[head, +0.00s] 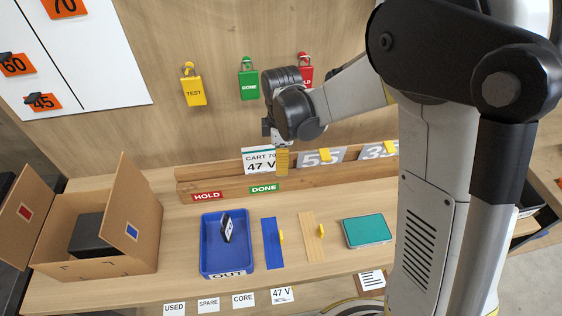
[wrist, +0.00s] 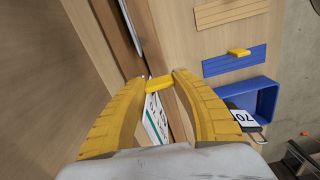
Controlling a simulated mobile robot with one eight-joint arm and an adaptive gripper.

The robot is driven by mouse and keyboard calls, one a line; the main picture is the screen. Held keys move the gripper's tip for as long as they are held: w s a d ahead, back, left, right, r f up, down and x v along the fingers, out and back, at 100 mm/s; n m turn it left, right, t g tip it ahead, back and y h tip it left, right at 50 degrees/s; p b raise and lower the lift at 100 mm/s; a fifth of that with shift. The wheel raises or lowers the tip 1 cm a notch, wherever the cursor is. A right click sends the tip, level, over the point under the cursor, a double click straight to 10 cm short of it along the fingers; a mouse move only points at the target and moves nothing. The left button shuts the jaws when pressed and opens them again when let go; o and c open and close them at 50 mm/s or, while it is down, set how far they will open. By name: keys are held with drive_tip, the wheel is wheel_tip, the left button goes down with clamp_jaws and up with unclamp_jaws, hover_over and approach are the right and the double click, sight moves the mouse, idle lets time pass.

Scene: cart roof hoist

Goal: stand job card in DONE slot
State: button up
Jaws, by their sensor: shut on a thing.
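The job card (head: 258,160) is white, reads "CART 70 47 V", and stands roughly upright at the wooden rack (head: 222,180), above and behind the green DONE label (head: 264,188). My gripper (head: 283,160) is at the card's right side. In the wrist view, my gripper's yellow fingers (wrist: 163,80) are shut on the card's yellow tab (wrist: 160,83). Part of the white card (wrist: 155,117) shows below the tab, beside the rack board. Its lower edge is hidden, so I cannot tell whether it rests in the slot. The red HOLD label (head: 207,195) is left of DONE.
Grey number cards (head: 321,156) with yellow tabs stand in the rack to the right. In front are a blue OUT tray (head: 212,262) holding a tag, a blue strip (head: 269,245), a wooden strip (head: 308,240) and a teal box (head: 367,231). Padlocks hang behind; an open carton (head: 135,225) stands left.

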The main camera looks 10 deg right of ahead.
drive_tip(key=o, duration=1.6)
drive_tip(key=shift+r+p, duration=2.4)
drive_tip(key=shift+r, duration=1.15)
